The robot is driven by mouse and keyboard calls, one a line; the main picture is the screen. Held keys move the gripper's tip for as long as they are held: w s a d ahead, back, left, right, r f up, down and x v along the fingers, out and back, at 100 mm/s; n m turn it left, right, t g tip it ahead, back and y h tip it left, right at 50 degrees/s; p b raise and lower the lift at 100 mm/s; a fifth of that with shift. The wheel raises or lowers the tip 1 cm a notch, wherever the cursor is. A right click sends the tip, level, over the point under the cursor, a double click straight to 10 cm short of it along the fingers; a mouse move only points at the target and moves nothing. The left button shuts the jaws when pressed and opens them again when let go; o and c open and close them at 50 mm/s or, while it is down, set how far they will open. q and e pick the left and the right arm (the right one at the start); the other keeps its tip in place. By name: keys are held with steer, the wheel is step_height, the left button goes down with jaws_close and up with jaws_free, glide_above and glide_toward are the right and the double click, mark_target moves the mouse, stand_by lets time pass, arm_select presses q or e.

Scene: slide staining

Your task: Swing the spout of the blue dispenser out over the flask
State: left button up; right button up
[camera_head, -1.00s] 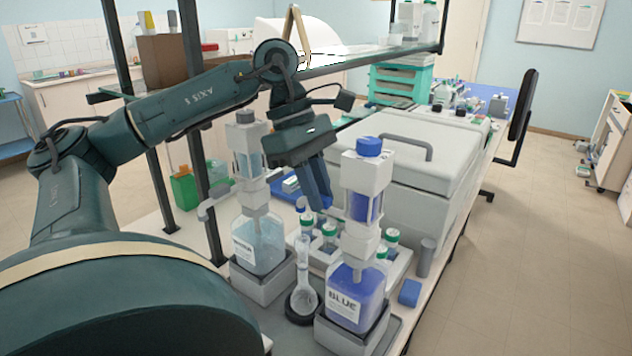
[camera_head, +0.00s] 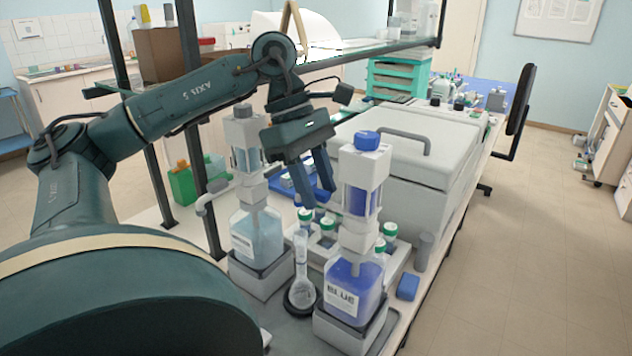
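The blue dispenser is a bottle of blue liquid (camera_head: 352,290) labelled BLUE, with a white pump head (camera_head: 363,168) and blue cap. I cannot make out its spout; it may be behind the pump head. The clear flask (camera_head: 301,290) stands upright on a dark round base, left of the blue bottle. My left gripper (camera_head: 318,197) points down behind the flask, just left of the pump head. Its two fingers are apart with nothing seen between them, and I see no clear contact with the dispenser. My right gripper is out of view.
A second dispenser (camera_head: 257,240) with pale liquid stands left of the flask, its spout (camera_head: 207,195) pointing left. Green-capped bottles (camera_head: 328,228) stand behind the flask. A grey lidded box (camera_head: 415,165) is behind the blue dispenser. A blue block (camera_head: 408,286) lies at right.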

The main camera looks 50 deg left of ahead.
arm_select(q)
steer(key=p+v, duration=0.4)
steer(key=v, duration=0.3)
steer(key=shift+a+r, duration=0.1)
steer(key=shift+r, duration=0.3)
steer(key=v, duration=0.5)
steer(key=shift+s+a+r, duration=0.1)
steer(key=shift+s+a, duration=0.05)
steer(key=shift+a, duration=0.05)
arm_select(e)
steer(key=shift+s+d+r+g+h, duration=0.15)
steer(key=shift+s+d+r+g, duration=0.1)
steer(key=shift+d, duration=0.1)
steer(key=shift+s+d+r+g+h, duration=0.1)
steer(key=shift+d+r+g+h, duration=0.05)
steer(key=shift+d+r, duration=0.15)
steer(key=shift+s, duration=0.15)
